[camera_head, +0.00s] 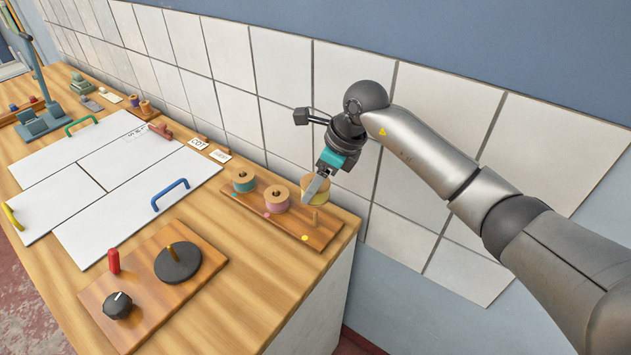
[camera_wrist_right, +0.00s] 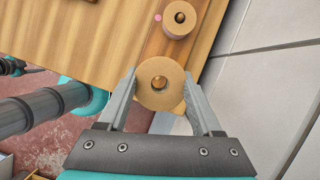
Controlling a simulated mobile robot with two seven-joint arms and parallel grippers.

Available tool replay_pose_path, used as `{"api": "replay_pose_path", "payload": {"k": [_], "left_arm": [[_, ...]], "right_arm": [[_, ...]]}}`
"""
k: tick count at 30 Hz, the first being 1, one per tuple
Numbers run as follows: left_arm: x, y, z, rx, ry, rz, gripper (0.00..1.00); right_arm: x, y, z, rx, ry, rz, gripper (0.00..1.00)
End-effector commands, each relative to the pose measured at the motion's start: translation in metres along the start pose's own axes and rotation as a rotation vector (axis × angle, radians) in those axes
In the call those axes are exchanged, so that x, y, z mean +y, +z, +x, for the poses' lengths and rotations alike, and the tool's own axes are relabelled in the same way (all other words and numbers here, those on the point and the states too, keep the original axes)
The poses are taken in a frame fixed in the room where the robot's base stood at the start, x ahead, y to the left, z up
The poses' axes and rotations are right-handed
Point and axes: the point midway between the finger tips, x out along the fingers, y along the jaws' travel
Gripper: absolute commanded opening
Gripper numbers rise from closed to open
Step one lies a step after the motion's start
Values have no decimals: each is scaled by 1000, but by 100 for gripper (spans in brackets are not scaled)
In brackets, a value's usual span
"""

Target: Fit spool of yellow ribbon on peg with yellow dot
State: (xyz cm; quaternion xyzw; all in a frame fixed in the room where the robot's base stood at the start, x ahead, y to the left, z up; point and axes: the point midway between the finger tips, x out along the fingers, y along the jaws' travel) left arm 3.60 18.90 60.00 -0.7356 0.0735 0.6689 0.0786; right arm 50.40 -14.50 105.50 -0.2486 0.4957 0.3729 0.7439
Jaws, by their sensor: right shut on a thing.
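My right gripper (camera_head: 318,188) is shut on the spool of yellow ribbon (camera_head: 322,196), with one finger on each side of it in the right wrist view (camera_wrist_right: 160,95). The spool has pale wooden flanges. It is held over the right end of a wooden peg board (camera_head: 258,216). The peg (camera_head: 314,218) with the yellow dot (camera_head: 305,238) in front of it shows below the spool. Something brown and round fills the spool's centre hole in the wrist view; I cannot tell whether the peg tip is inside it.
A pink spool (camera_head: 277,199) and a teal spool (camera_head: 244,180) sit on the board's other pegs. The tiled wall (camera_head: 420,150) is close behind. A base with a black disc (camera_head: 178,262) and knob stands in front. White panels (camera_head: 110,185) lie to the left.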

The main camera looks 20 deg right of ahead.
Motion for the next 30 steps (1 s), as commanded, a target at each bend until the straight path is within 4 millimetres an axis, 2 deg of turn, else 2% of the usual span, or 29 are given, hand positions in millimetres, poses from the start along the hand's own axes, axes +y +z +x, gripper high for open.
{"api": "replay_pose_path", "payload": {"k": [16, 30], "left_arm": [[1, 3, 32, 0, 1, 1, 50], [1, 4, 34, -2, 1, 1, 50]], "right_arm": [[0, -14, 34, -3, 0, 0, 3], [0, -15, 36, -4, 0, -1, 3]]}}
